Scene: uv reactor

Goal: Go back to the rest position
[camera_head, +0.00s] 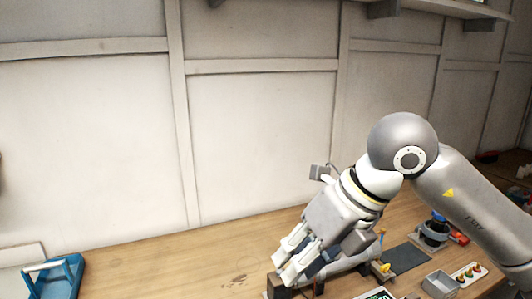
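My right gripper (282,268) comes in from the right and points down and to the left over the bench. Its two silver fingers show, but their tips overlap the view of a grey tube-shaped device (350,265) lying on dark supports below. I cannot tell whether the fingers touch the device or how far apart they are. The gripper hides part of the device. My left gripper is not in view.
The wooden bench (170,262) is mostly clear left of the gripper. A blue tool holder (54,278) stands at the far left. A grey tray (440,284), a button panel (468,275) and a dark mat (405,259) lie at right. A panelled wall (260,140) rises behind.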

